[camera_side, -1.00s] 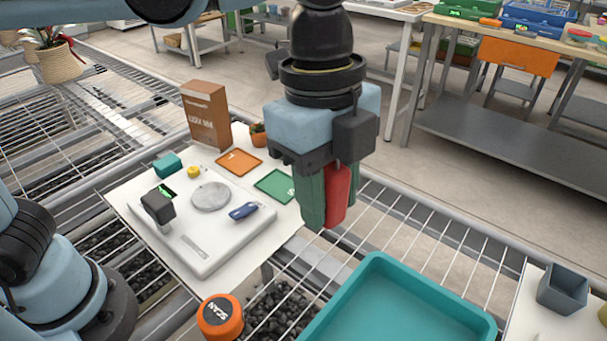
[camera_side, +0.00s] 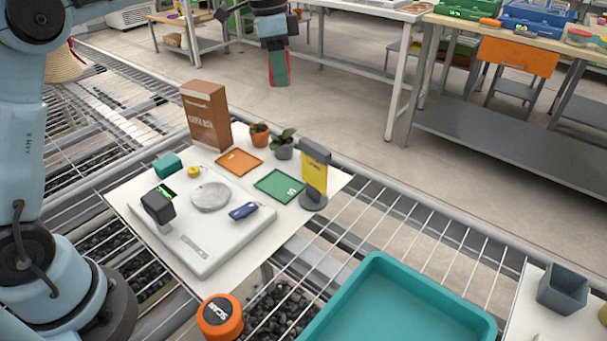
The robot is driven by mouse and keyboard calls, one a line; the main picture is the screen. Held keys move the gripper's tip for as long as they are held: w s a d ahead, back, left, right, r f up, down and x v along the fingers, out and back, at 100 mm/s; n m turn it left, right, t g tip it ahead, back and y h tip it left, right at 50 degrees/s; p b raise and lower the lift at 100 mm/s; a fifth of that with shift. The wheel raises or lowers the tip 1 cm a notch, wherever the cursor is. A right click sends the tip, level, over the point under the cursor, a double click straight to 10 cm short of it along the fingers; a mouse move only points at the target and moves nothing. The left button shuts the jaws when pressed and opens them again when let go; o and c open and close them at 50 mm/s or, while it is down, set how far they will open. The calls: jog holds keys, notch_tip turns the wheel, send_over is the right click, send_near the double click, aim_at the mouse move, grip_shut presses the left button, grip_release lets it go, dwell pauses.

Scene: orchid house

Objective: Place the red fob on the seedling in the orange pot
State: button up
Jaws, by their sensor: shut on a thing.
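My gripper (camera_side: 278,80) is at the top of the side view, raised and seen beyond the white board. It is shut on the red fob (camera_side: 286,68), of which only part shows beside the green fingers. The orange pot (camera_side: 259,140) stands upright at the back of the board, below my gripper in the picture, with a small seedling (camera_side: 260,127) in it. A clear gap shows between the fob and the seedling.
A grey pot (camera_side: 284,152) with a leafy plant stands right beside the orange pot. A brown box (camera_side: 206,117) is to the left, a yellow-and-grey stand (camera_side: 314,175) to the right. Orange (camera_side: 239,161) and green (camera_side: 279,186) mats, a white scale (camera_side: 200,240) and a teal tray (camera_side: 398,305) lie in front.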

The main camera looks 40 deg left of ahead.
notch_tip(320, 180, down, 5)
send_over(262, 132)
jog(key=f, duration=0.7)
jog(key=shift+s+a, duration=0.15)
jog(key=shift+a, duration=0.15)
jog(key=shift+f, duration=2)
jog(key=o, duration=1.1)
jog(key=shift+f, duration=0.1)
